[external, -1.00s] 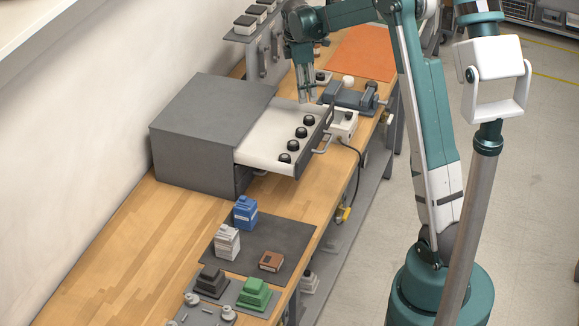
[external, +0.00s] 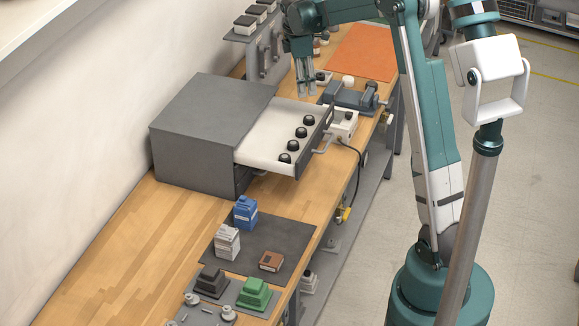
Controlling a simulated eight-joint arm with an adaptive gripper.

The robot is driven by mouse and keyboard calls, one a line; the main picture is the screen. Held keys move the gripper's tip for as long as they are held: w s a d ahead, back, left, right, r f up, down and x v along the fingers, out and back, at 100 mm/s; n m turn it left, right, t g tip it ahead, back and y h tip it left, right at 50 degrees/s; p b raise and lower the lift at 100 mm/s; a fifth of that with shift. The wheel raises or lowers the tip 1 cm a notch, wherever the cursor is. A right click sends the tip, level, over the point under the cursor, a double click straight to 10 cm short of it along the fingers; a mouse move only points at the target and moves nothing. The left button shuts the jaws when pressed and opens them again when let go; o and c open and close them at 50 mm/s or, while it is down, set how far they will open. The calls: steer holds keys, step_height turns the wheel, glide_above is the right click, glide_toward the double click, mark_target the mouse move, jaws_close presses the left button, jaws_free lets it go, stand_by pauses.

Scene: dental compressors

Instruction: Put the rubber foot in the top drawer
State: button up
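The grey drawer cabinet (external: 205,115) stands on the wooden workbench. Its top drawer (external: 255,150) is pulled out and has a white inside. Several black rubber feet (external: 301,132) sit in a row in the drawer, near its front wall. My gripper (external: 306,94) is above the far end of the drawer, pointing down, its two fingers apart. Nothing shows between the fingers, and it touches none of the feet that I can see.
A grey vise-like fixture (external: 348,97) and a white box stand just beyond the drawer. A dark mat (external: 262,240) holds blue, white and brown boxes. Black and green stepped blocks (external: 256,293) are at the front. The bare bench left of the mat is clear.

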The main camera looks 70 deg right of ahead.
steer(key=a+r+m+t, duration=0.1)
steer(key=a+r, duration=0.3)
steer(key=a, duration=0.6)
steer(key=a+r+m+t+h, duration=0.1)
steer(key=a+r, duration=0.3)
steer(key=a, duration=0.7)
steer(key=a+r+t, duration=0.2)
steer(key=a+r, duration=0.2)
steer(key=a, duration=0.6)
steer(key=s+a+f+m+t, duration=0.1)
steer(key=s+a, duration=0.4)
steer(key=a, duration=0.4)
steer(key=s+a+f+m+t+y, duration=0.1)
steer(key=s+a+t, duration=0.1)
steer(key=s+a, duration=0.4)
steer(key=s+a+f+m+t, duration=0.1)
steer(key=s+a, duration=0.4)
steer(key=a, duration=0.8)
steer(key=shift+s+f+m+y, duration=0.3)
steer(key=shift+s+m+y, duration=0.1)
steer(key=shift+m, duration=0.2)
